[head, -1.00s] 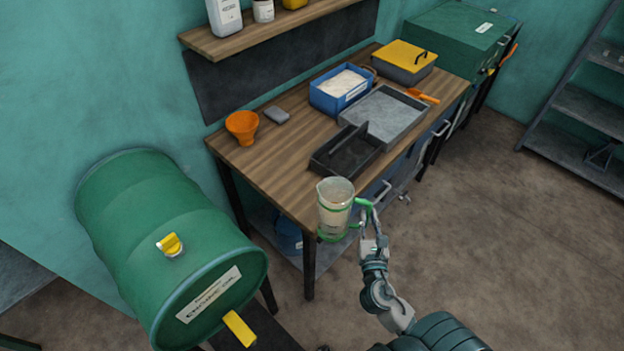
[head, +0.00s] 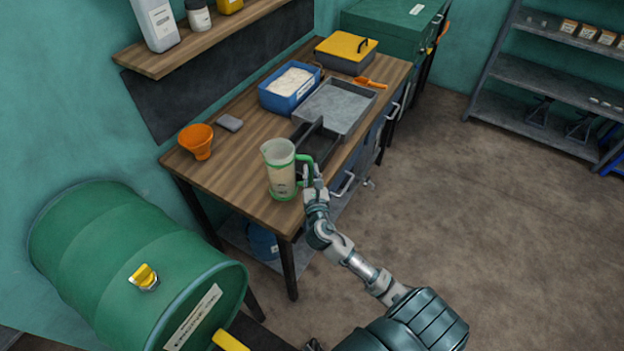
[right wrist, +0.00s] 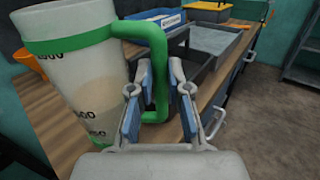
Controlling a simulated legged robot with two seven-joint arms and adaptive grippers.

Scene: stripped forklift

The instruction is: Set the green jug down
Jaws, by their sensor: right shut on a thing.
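The green jug (head: 281,171) is a clear measuring jug with green bands and a green handle, partly filled with something pale. It stands upright at the front left corner of the wooden workbench (head: 225,185) in the head view; I cannot tell whether its base touches the top. My right gripper (head: 311,176) is shut on the jug's handle from the right. In the right wrist view the jug (right wrist: 75,75) fills the left side, and the fingers (right wrist: 155,105) stand on both sides of the green handle. My left gripper is not in view.
A black divided tray (head: 318,142) is close behind the jug. A grey tray (head: 335,108), blue bin (head: 291,88), orange funnel (head: 197,141) and grey block (head: 229,123) stand on the bench. Bare wood lies left of the jug. A green drum (head: 125,260) is at lower left.

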